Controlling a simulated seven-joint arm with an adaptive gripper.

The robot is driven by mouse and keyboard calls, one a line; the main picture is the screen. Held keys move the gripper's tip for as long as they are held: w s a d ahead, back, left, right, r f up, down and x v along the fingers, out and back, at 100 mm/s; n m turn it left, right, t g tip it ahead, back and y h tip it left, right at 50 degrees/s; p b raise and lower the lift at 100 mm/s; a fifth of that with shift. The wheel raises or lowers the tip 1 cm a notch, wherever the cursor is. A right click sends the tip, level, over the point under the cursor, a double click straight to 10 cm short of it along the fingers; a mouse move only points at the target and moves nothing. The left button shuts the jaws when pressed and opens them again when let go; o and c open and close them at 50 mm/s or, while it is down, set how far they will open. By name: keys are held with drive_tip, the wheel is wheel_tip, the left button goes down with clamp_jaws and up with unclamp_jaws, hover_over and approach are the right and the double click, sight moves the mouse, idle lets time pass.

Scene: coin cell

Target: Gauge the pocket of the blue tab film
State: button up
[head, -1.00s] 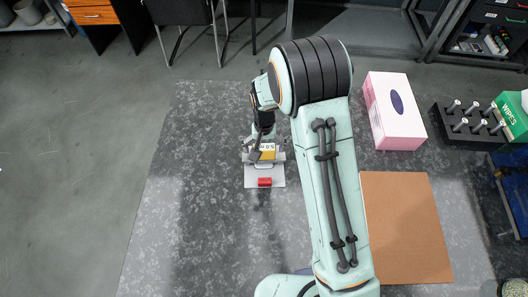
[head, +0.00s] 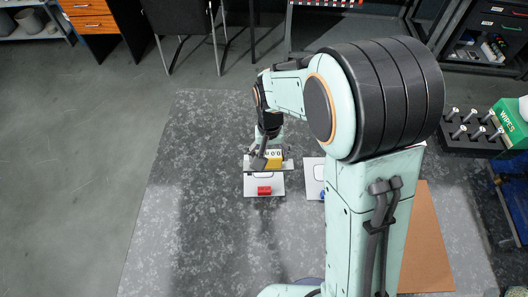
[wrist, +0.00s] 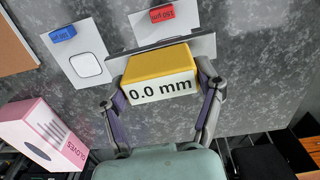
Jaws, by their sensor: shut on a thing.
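My gripper (wrist: 160,98) is shut on a yellow gauge (wrist: 157,62) with a grey plate along its far side. Its face reads 0.0 mm. The gauge also shows in the head view (head: 273,162). The blue tab film (wrist: 86,64) is a white sheet with a rounded outlined pocket and a blue tab (wrist: 62,33); it lies left of the gauge in the wrist view. In the head view the blue tab film (head: 313,179) is partly hidden by my arm. The red tab film (wrist: 189,17) is just beyond the gauge, partly hidden by it.
A pink gloves box (wrist: 42,135) stands at lower left in the wrist view. A brown board (head: 425,245) lies right of my arm. A black rack (head: 467,138) and green wipes box (head: 513,120) stand at far right. The mat's left side is clear.

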drive_tip(key=s+d+r+m, duration=0.3)
drive_tip(key=s+r+m, duration=0.25)
drive_tip(key=s, duration=0.35)
drive_tip(key=w+m, duration=0.2)
drive_tip(key=m, duration=0.5)
drive_tip(key=w+d+m, duration=0.1)
drive_tip(key=w+m, duration=0.2)
drive_tip(key=m, duration=0.4)
drive_tip(key=w+m, duration=0.3)
drive_tip(key=m, duration=0.4)
drive_tip(key=shift+w+d+r, duration=0.15)
drive_tip(key=w+d+f+m, duration=0.2)
drive_tip(key=d+m, duration=0.3)
drive_tip(key=w+d+f+m, duration=0.2)
drive_tip(key=w+d+m, duration=0.1)
drive_tip(key=d+m, duration=0.2)
drive_tip(key=shift+d+f, duration=0.15)
drive_tip(key=shift+d, duration=0.55)
drive_tip(key=shift+f, duration=0.15)
drive_tip(key=shift+f, duration=4.45)
